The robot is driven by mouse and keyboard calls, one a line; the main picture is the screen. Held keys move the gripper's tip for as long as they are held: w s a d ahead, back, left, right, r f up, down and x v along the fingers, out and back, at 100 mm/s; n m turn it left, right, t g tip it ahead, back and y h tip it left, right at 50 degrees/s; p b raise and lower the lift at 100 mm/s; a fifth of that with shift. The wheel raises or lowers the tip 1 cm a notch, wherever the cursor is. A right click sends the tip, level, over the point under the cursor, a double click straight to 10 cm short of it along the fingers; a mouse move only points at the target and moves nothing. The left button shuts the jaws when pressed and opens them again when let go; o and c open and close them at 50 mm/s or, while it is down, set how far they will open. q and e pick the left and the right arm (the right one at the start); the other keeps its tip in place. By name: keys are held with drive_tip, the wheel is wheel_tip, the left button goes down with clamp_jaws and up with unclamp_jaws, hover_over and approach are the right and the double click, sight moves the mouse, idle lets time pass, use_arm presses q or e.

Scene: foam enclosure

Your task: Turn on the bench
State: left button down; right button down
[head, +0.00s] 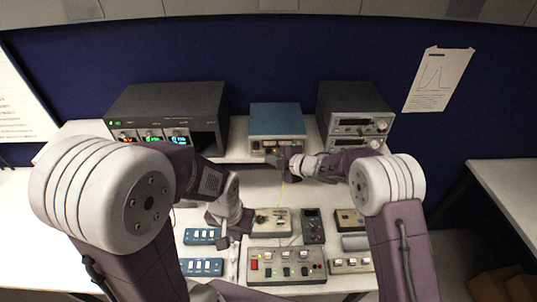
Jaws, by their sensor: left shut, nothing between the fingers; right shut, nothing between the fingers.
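The bench (262,186) is a white worktop with instruments on a raised shelf and switch boxes in front. My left gripper (223,242) is shut and empty, low over the worktop between two blue switch boxes (203,236) and the beige box. My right gripper (274,159) is shut and empty, in front of the blue instrument (277,121) and hiding part of its lower front. I cannot tell whether it touches.
A black rack (167,105) with lit displays stands at left, stacked dark instruments (354,108) at right. A second beige box (270,222), a black handheld meter (313,226) and a smaller switch box (351,265) crowd the front. A blue wall (240,55) closes the back.

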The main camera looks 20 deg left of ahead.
drive_tip(key=s+b, duration=0.1)
drive_tip(key=s+d+b, duration=0.1)
drive_tip(key=s, duration=0.1)
drive_tip(key=s+b, duration=0.1)
drive_tip(key=shift+s+d+r, duration=0.15)
drive_tip(key=shift+s+r, duration=0.15)
drive_tip(key=shift+s, duration=0.05)
idle(0.3)
